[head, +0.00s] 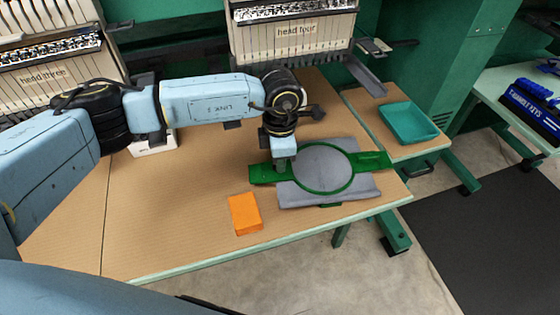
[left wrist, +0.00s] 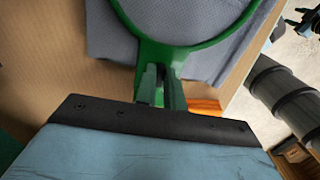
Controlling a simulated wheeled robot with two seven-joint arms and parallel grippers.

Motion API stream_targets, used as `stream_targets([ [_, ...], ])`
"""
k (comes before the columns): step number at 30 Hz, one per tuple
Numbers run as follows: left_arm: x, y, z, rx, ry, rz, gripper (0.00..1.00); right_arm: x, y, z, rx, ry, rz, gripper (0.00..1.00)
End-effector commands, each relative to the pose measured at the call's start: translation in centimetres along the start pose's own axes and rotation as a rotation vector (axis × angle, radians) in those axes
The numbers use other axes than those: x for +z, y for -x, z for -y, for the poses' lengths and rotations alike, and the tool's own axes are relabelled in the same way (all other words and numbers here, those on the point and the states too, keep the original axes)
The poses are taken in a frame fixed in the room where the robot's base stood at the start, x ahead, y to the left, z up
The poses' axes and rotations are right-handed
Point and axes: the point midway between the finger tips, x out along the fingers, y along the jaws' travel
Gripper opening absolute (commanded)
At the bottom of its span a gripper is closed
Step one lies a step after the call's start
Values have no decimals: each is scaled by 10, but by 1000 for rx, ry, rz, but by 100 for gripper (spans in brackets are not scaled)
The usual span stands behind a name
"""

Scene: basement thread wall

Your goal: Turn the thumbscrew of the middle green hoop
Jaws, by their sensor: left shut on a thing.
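One green hoop (head: 352,176) lies flat on the table with grey cloth (head: 300,198) stretched in and around it. It has a flat green arm on each side. In the left wrist view, part of the hoop's ring (left wrist: 183,57) shows above the fingers. My left gripper (head: 281,163) reaches down at the hoop's left side, where the ring meets the left arm. In the left wrist view, my left gripper's fingers (left wrist: 160,88) are shut on a part of the hoop there. The thumbscrew itself is hidden by the fingers. My right gripper is out of view.
An orange block (head: 244,213) lies on the tan table (head: 180,225), near the hoop's left arm. A teal tray (head: 408,122) stands on a side table at right. Embroidery machine heads (head: 293,35) stand behind. The table's front left is clear.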

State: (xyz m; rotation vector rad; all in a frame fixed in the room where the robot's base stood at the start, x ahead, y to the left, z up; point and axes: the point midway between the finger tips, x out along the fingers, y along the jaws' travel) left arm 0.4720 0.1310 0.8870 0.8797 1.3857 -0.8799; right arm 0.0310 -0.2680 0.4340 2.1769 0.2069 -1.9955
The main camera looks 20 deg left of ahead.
Motion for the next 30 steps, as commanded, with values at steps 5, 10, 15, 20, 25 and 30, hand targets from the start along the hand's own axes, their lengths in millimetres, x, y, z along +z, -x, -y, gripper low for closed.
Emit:
stream_targets([
  [5,0,0,0,1,-30,1,0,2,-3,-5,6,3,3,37],
  [10,0,1,0,1,-36,1,0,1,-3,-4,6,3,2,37],
  [15,0,1,0,1,-36,1,0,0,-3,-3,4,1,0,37],
  [20,0,1,0,1,-35,1,21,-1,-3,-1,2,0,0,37],
  [25,0,1,0,1,-35,1,33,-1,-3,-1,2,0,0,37],
  [30,0,1,0,0,-35,1,33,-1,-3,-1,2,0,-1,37],
])
